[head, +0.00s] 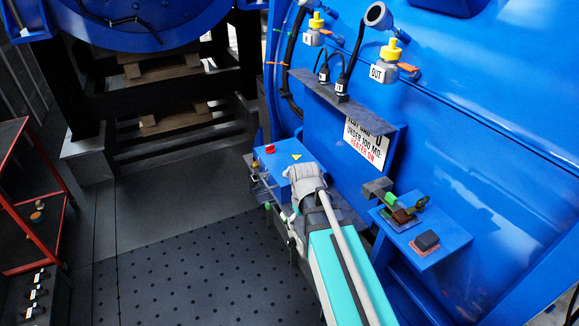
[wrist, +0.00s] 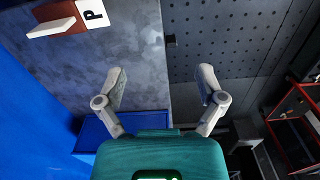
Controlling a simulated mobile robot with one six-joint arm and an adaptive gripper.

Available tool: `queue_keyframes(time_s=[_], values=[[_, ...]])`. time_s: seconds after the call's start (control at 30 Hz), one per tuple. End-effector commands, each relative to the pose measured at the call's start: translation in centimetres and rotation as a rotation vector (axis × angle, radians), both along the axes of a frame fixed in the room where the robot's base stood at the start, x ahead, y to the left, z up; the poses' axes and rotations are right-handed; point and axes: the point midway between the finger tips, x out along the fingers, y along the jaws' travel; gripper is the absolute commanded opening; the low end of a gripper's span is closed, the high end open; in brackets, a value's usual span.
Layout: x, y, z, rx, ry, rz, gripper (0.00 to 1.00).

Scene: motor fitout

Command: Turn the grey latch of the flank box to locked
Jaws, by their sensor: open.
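The likely flank box is a blue box (head: 290,160) on the side of the big blue housing in the head view. It carries a red part and a yellow triangle on top, and my arm covers part of it. I cannot make out the grey latch for certain. In the wrist view, a pale grey bar (wrist: 50,27) sits on a red-brown block (wrist: 62,14) at the top left, beside a white "P" label (wrist: 93,12). My gripper (wrist: 161,80) is open and empty, its fingers apart from that bar. In the head view its fingertips are not clear.
A blue shelf (head: 440,240) with small switches stands right of my arm. A bracket (head: 345,105) with black plugs and a sign is above. A red-framed cart (head: 45,235) stands at the left. The dotted floor mat (head: 170,275) is clear.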

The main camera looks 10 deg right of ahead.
Motion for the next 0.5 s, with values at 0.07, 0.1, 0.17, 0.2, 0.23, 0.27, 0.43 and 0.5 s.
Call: queue_keyframes(time_s=[0.07,0.1,0.17,0.2,0.23,0.27,0.43,0.5], values=[[2.3,0.0,2.5,0.0,0.0,0.06,0.89],[3.1,0.0,3.2,0.0,0.0,0.092,0.89],[4.4,0.1,4.2,0.0,0.0,0.139,0.89],[5.2,0.1,4.9,0.0,0.0,0.171,0.89],[5.8,0.1,5.4,0.0,0.0,0.194,0.89],[6.5,0.1,6.0,0.0,0.0,0.218,0.89],[10.0,0.2,8.9,0.0,0.0,0.35,0.89],[11.4,0.2,10.1,0.0,0.0,0.406,0.89]])
